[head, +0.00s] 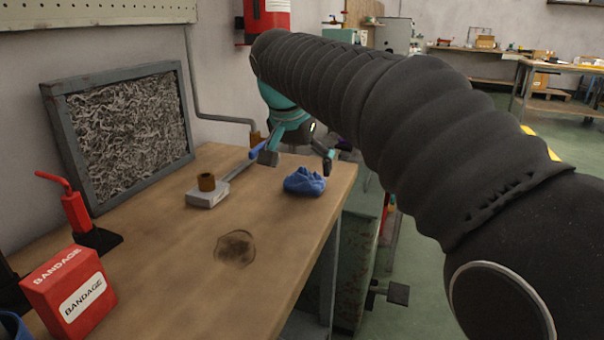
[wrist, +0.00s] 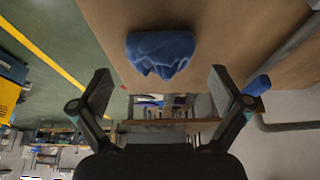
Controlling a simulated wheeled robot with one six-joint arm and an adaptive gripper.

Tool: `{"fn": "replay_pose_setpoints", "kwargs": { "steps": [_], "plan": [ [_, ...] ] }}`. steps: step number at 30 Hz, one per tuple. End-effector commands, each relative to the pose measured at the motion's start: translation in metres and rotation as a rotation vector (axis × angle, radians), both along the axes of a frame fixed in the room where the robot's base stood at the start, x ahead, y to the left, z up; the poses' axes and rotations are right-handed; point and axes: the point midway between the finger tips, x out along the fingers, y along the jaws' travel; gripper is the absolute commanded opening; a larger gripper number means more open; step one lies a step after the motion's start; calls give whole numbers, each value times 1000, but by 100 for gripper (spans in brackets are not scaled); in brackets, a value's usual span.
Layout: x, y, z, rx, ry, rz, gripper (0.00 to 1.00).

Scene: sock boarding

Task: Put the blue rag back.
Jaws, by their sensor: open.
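The blue rag (head: 304,181) lies crumpled on the wooden workbench (head: 185,262), near its right edge toward the far end. It also shows in the wrist view (wrist: 160,52), beyond the fingertips and between their lines. My gripper (head: 297,158) is open and empty, apart from the rag, just behind it in the head view. Both fingers show spread wide in the wrist view (wrist: 160,80).
A grey block with a brown ring (head: 207,191) and a blue-handled tool (head: 240,166) lie left of the rag. A dark stain (head: 236,248) marks the bench. A red bandage box (head: 68,290) and a red bottle-like tool (head: 78,212) stand at left. A framed panel (head: 123,135) leans on the wall.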

Motion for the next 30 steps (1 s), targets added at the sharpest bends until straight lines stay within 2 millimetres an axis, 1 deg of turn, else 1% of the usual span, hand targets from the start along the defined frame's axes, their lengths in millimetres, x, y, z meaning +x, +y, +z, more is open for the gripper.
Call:
{"fn": "replay_pose_setpoints", "kwargs": {
  "steps": [1,6,9,13,18,23,26,29,30],
  "plan": [
    [-4,2,13,2,-4,1,100],
    [-16,7,44,2,-3,1,100],
    [-22,8,58,1,-3,1,100],
    [-27,10,70,1,-1,0,100],
    [-30,11,76,0,0,0,100],
    [-31,9,76,0,0,1,100],
    [-36,-2,73,0,1,15,100],
    [-51,-26,65,2,3,49,100],
    [-59,-38,59,2,3,68,100]
  ]
}}
